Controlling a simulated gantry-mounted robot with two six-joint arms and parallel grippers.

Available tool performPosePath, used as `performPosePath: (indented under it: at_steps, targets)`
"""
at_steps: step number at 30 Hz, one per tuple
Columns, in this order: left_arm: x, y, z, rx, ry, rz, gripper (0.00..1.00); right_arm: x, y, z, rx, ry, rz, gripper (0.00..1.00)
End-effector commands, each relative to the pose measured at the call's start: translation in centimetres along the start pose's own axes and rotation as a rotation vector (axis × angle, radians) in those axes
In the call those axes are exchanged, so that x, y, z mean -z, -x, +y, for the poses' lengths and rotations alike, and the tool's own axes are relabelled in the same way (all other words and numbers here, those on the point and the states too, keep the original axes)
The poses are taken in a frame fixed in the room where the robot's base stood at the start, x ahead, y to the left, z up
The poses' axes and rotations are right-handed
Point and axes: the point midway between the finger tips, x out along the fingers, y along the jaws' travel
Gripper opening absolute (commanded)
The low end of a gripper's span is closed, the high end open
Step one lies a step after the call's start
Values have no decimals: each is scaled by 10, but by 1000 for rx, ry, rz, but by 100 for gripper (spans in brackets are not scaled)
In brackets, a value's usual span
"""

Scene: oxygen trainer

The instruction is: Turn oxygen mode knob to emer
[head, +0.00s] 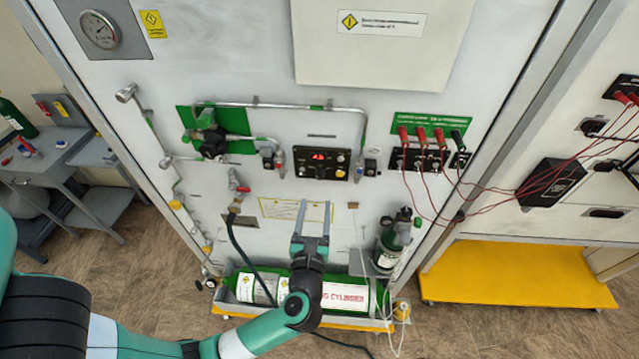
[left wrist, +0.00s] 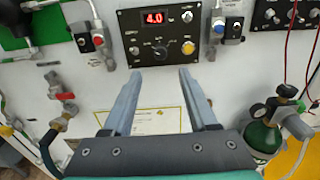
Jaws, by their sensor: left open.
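The black control panel (head: 322,163) with a red lit display is on the white trainer wall. In the left wrist view the panel (left wrist: 132,49) shows "4.0", and a round dark knob (left wrist: 160,51) sits at its lower middle. Which knob is the oxygen mode knob, and its setting, are too small to read. My left gripper (head: 314,206) is open and empty just below the panel, fingers pointing up at it. In the left wrist view its fingertips (left wrist: 161,74) are spread below the knob, apart from it. My right gripper is not in view.
A metal pipe (head: 290,106) arches over the panel, with valves (head: 277,162) beside it. Red cables (head: 470,187) hang at the right. A green cylinder (head: 345,297) lies in the tray below, and a small dark green bottle (head: 390,244) stands at lower right.

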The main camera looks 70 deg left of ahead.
Motion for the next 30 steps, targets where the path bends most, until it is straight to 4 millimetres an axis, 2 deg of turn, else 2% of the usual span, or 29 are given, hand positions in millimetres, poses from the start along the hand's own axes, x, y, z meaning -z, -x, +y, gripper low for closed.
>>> performPosePath:
  at_steps: [6, 10, 15, 22, 23, 30]
  targets:
    - [-1, -51, 1, -6, 0, 0, 59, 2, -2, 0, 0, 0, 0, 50]
    - [-1, -74, 0, -4, 0, -1, 59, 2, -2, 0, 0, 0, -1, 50]
    - [-1, -87, 0, -1, 0, -2, 59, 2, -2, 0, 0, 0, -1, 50]
    - [-1, -88, 0, 1, 0, -2, 59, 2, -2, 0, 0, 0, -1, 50]
    - [-1, -87, 0, 1, 0, -2, 55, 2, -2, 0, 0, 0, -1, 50]
    - [-1, -87, 0, 1, 0, -1, 12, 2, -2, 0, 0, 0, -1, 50]
